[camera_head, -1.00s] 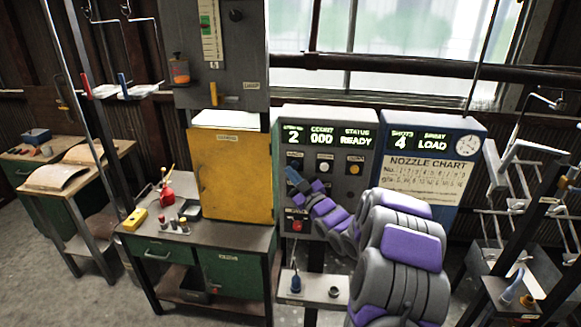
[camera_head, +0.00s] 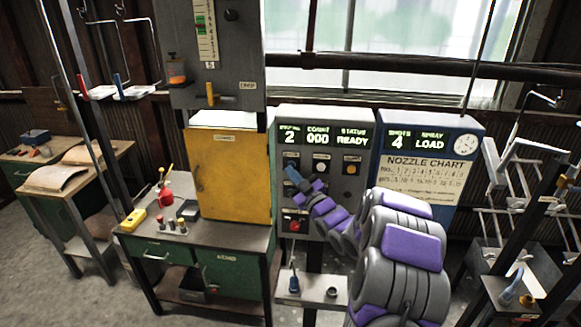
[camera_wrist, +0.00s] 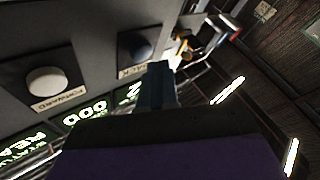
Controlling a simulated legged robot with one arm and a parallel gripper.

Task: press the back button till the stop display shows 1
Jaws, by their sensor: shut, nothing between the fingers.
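The stop display (camera_head: 289,138) on the grey control panel shows 2. The dark back button (camera_wrist: 135,46) shows in the wrist view, with its label partly covered by my gripper. My gripper (camera_head: 291,174) is shut and empty in front of the panel's left button column. In the wrist view its blue fingertips (camera_wrist: 160,70) are just beside the back button. I cannot tell whether they touch the panel. The white forward button (camera_wrist: 47,81) is to the left of the back button there.
The panel also reads count 000 and status READY. A yellow button (camera_head: 351,169) and a red button (camera_head: 295,227) are on it. A blue spray cabinet (camera_head: 437,127) stands right of it, and a yellow door (camera_head: 229,178) left. A small shelf (camera_head: 315,291) sticks out below.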

